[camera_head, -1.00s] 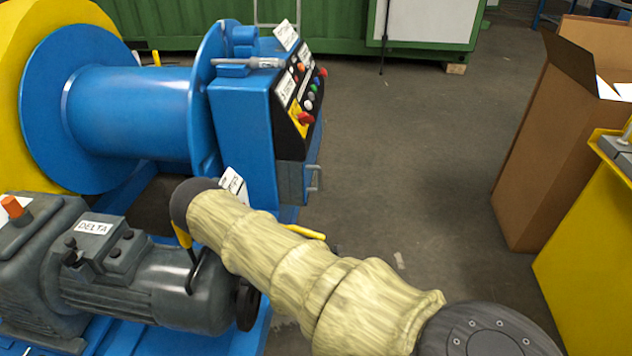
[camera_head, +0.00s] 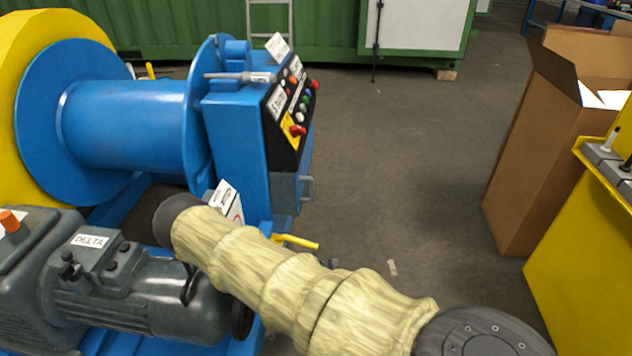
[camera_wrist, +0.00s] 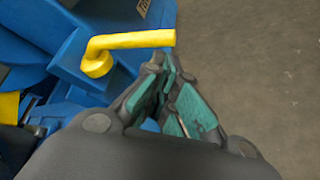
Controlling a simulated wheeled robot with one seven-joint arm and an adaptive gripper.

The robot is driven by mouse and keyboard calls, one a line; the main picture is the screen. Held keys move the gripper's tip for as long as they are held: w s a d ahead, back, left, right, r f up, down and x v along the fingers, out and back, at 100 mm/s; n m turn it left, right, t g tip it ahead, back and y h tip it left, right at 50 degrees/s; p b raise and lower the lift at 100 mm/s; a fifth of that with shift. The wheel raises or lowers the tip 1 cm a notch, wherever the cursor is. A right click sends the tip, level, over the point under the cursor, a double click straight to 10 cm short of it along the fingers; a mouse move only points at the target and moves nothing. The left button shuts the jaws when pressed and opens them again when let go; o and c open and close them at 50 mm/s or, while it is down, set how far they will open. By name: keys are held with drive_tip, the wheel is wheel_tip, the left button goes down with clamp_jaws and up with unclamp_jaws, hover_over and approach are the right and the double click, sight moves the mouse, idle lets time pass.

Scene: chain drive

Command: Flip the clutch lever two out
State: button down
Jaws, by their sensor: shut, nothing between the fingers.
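A yellow lever (camera_wrist: 130,40) with a round hub and a bent handle shows in the wrist view, on a blue part of the machine. In the head view a yellow lever handle (camera_head: 298,242) sticks out to the right from behind my arm. I cannot tell from any marking which number this lever has. My gripper (camera_wrist: 167,68) is shut and empty in the wrist view. Its fingertips are just below the handle's right part in the picture; I cannot tell whether they touch it. In the head view my arm's sleeve covers part of the machine, and the gripper is not visible.
A blue control box (camera_head: 240,135) with buttons stands beside the blue drum (camera_head: 125,125). A grey motor (camera_head: 140,295) lies at the lower left. A cardboard box (camera_head: 540,150) and a yellow cabinet (camera_head: 580,270) stand at right. The floor (camera_head: 400,170) between is mostly clear.

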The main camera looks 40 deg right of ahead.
drive_tip(key=s+a+r+p, duration=0.1)
drive_tip(key=s+a+r, duration=0.1)
drive_tip(key=s+a, duration=0.1)
drive_tip(key=shift+s+a+p, duration=0.25)
drive_tip(key=shift+p, duration=0.1)
idle(0.4)
